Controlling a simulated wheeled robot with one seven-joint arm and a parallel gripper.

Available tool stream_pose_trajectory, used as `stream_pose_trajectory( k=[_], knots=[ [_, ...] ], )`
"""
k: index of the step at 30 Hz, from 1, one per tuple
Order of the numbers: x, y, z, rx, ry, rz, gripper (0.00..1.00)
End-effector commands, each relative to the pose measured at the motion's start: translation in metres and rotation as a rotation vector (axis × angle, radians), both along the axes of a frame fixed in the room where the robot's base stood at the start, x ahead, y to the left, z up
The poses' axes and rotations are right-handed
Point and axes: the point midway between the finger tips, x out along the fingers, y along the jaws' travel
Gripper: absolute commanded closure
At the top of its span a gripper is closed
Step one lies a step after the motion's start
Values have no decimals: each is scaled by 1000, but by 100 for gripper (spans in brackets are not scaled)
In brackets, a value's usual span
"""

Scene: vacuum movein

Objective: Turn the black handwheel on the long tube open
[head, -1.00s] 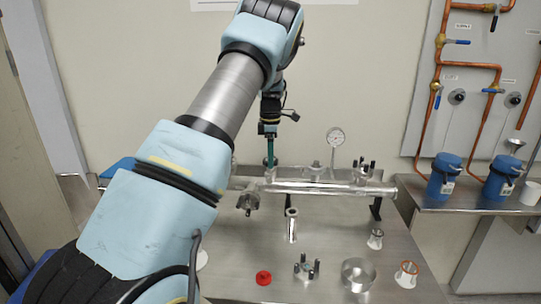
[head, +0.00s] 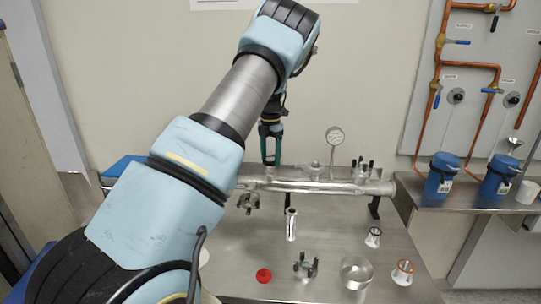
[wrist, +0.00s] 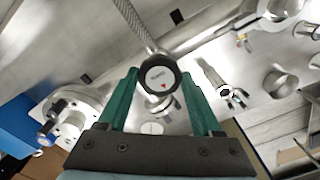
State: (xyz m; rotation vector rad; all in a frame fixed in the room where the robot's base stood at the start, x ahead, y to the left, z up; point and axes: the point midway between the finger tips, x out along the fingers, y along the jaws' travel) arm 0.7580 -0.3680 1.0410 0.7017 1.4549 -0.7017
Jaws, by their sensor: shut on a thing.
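The long metal tube (head: 325,187) lies horizontally across the back of the steel bench in the head view. My gripper (head: 271,163) reaches down to its left part from above, with its green fingers upright. In the wrist view, the black handwheel (wrist: 162,72) sits between the fingertips of my gripper (wrist: 160,82). It is a round black knob with a pale face, small lettering and a red mark. The fingers are shut on its sides. In the head view the handwheel is mostly hidden by the fingers.
A pressure gauge (head: 333,136) stands above the tube, and a winged clamp (head: 363,168) sits at its right. A short upright tube (head: 291,224), a red cap (head: 263,275), a loose clamp (head: 306,266) and a metal ring (head: 356,272) are on the bench in front.

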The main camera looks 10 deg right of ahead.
Motion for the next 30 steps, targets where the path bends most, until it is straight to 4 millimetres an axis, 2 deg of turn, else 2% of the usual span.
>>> stream_pose_trajectory(
  k=[7, 21, 22, 29, 30],
  knots=[
    [1, -1, 1, -1, -3, 62, 89],
    [1, 0, 1, -1, -3, 74, 89],
    [1, 0, 1, -1, -3, 74, 30],
    [0, 0, 1, -1, -2, 73, 4],
    [0, 0, 0, 0, -1, 73, 4]
  ],
)
